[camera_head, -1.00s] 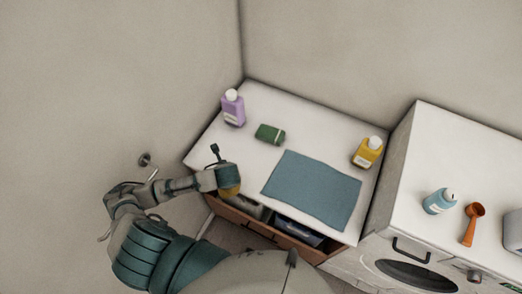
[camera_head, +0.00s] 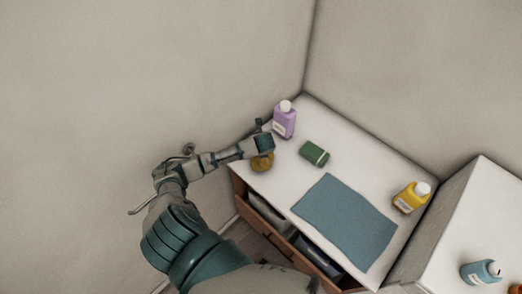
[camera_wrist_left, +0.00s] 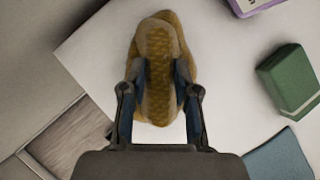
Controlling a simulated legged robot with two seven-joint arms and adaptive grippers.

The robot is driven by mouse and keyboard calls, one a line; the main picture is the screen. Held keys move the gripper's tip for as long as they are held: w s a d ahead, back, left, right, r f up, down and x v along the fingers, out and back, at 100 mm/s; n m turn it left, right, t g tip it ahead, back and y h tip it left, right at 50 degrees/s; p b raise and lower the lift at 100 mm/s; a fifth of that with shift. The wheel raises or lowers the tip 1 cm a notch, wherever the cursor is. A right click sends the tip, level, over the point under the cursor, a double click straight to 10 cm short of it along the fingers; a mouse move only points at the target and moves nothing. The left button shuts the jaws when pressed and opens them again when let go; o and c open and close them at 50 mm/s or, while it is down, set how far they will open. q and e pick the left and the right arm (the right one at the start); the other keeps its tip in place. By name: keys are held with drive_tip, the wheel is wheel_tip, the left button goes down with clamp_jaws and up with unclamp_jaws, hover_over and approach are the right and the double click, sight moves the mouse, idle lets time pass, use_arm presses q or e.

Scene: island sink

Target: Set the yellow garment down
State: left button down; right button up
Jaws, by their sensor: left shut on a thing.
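The yellow garment (camera_head: 262,162) is a small bunched mustard-coloured bundle at the left end of the white countertop in the head view. My left gripper (camera_head: 264,148) is shut on it. In the left wrist view the garment (camera_wrist_left: 158,55) sits between the two fingers of the left gripper (camera_wrist_left: 158,85), with the white top behind it. I cannot tell whether the garment touches the surface. My right gripper is not in view.
A purple bottle (camera_head: 284,120) and a green box-like item (camera_head: 314,153) stand close to my left gripper. A blue cloth (camera_head: 346,220) lies flat on the white countertop (camera_head: 350,155). An open drawer (camera_head: 319,256) is below the front edge.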

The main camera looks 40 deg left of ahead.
use_arm(q)
drive_tip(key=shift+s+f, duration=0.1)
drive_tip(key=shift+f, duration=0.95)
drive_tip(key=shift+a+f, duration=0.15)
drive_tip(key=shift+a, duration=0.2)
drive_tip(key=c, duration=1)
unclamp_jaws()
drive_tip(key=shift+a+f, duration=0.1)
drive_tip(key=shift+o, duration=0.7)
drive_tip(key=shift+a, duration=0.1)
drive_tip(key=shift+d+r, duration=0.35)
drive_tip(key=shift+d, duration=0.05)
drive_tip(key=b+v, duration=0.1)
drive_tip(key=v, duration=0.9)
drive_tip(key=shift+s+r, duration=0.15)
drive_tip(key=shift+r, duration=0.2)
drive_tip(key=shift+s+d+r, duration=0.1)
drive_tip(key=shift+s+r, duration=0.05)
drive_tip(key=shift+r, duration=0.2)
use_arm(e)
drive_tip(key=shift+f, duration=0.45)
use_arm(q)
drive_tip(key=shift+d, duration=0.1)
